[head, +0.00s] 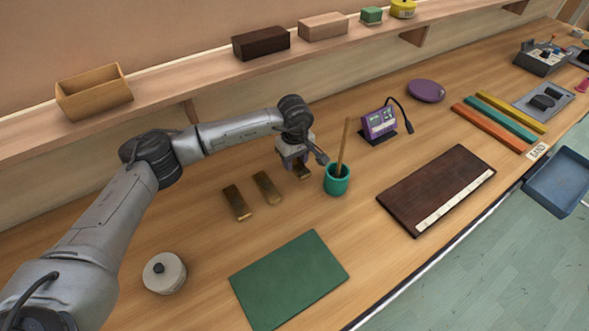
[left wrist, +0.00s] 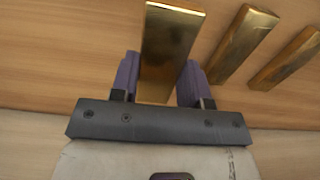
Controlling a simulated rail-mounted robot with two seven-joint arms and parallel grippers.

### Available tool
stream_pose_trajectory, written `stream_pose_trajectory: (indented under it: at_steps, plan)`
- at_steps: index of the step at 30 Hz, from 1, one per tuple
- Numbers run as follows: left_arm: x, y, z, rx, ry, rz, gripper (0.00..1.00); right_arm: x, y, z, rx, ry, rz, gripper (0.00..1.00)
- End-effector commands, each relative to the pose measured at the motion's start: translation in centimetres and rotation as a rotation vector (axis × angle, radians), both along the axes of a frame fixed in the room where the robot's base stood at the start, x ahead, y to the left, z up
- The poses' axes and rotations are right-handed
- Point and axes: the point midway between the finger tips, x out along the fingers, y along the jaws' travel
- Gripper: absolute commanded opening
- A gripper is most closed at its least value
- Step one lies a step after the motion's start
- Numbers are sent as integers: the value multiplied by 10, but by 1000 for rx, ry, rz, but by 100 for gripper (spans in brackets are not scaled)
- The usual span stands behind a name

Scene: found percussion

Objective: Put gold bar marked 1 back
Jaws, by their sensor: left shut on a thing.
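My left gripper (head: 297,164) is low over the bench, shut on a gold bar (head: 302,172). In the left wrist view the held bar (left wrist: 168,48) lies between the two purple fingers of my left gripper (left wrist: 160,82). Two more gold bars lie to its left on the bench, a middle one (head: 267,187) and a left one (head: 237,203). In the wrist view they show to the right of the held bar, the nearer (left wrist: 243,45) and the farther (left wrist: 288,60). I can read no numbers on any bar. It is unclear whether the held bar touches the bench. My right gripper is out of view.
A teal cup (head: 337,181) with a wooden stick stands just right of my gripper. A purple device (head: 379,122) stands behind. A shelf (head: 205,79) runs above.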

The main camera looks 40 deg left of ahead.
Motion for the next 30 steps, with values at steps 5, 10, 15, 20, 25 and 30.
stream_pose_trajectory:
  at_steps: [5, 10, 15, 20, 25, 30]
  plan:
    - [0, 0, -25, 0, 1, 1, 0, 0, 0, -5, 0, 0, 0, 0]
    - [0, 0, -40, 0, 0, 0, 0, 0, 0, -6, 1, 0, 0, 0]
    - [0, 0, -39, 0, -1, 0, 0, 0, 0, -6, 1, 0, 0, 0]
    - [0, 0, -41, 0, -1, 0, 0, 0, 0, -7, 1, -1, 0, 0]
    - [0, 0, -44, 1, 2, 0, 51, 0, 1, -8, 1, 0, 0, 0]
    - [0, 0, -44, 1, 2, 0, 67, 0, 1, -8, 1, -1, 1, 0]
